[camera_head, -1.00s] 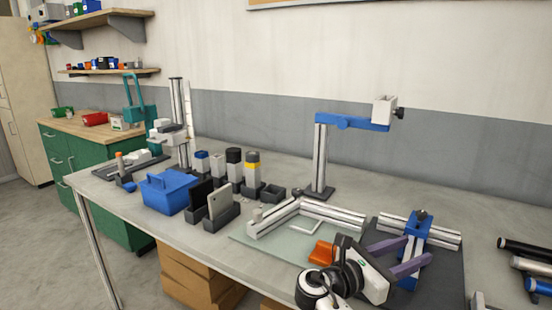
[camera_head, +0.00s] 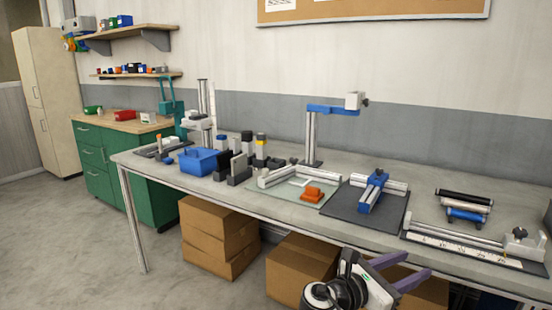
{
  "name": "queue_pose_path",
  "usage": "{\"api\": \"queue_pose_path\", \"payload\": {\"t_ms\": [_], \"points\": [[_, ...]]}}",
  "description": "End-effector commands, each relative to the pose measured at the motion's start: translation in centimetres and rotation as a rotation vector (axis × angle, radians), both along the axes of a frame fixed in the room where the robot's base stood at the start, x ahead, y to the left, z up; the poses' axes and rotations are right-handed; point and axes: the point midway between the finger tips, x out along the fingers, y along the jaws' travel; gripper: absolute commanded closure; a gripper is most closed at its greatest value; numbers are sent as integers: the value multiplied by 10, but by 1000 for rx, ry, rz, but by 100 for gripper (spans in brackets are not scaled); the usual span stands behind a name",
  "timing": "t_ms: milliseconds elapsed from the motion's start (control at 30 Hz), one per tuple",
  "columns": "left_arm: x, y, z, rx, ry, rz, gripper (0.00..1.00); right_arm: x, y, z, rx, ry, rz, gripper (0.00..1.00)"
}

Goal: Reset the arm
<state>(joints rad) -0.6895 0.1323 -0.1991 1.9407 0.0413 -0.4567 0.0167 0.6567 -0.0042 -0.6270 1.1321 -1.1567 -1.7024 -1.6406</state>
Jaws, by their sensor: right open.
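My right gripper (camera_head: 411,270) is in the lower part of the head view, in front of the workbench's front edge. Its two purple fingers are apart, with nothing between them. My left gripper is not in view. The workbench (camera_head: 270,205) runs across the picture. An orange block (camera_head: 312,194) sits on a pale mat with a metal corner frame (camera_head: 285,178). A blue clamp on a metal rail (camera_head: 372,190) stands on a dark mat to its right.
A blue basket (camera_head: 197,162) and several upright containers stand on the bench's left half. A post with a blue arm (camera_head: 333,109) rises at the back. Several rollers (camera_head: 465,206) lie at right. Cardboard boxes (camera_head: 218,238) sit under the bench.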

Motion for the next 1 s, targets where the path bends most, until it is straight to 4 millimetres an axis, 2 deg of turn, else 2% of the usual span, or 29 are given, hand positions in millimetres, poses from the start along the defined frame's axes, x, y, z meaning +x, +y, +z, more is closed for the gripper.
{"api": "queue_pose_path", "payload": {"t_ms": [100,267,367,467,567,600,700,733,800,867,900,1000], "points": [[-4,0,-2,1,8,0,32,-3,1,-35,94,-9,45,58],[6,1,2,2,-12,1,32,-11,9,-85,244,-35,97,58],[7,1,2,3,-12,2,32,-20,15,-121,365,-57,125,58],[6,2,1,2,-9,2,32,-37,24,-166,528,-90,143,58],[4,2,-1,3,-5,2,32,-66,41,-223,766,-146,139,58],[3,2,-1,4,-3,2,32,-83,50,-246,885,-179,121,58],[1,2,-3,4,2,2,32,-132,75,-297,1212,-295,29,58],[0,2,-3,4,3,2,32,-147,82,-308,1308,-336,-12,58],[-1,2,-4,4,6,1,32,-183,98,-326,1525,-439,-127,58],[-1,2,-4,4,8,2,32,-212,109,-334,1695,-537,-246,58],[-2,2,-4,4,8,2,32,-230,114,-336,1799,-606,-331,58],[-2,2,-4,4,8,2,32,-266,123,-330,2010,-773,-540,58]]}}
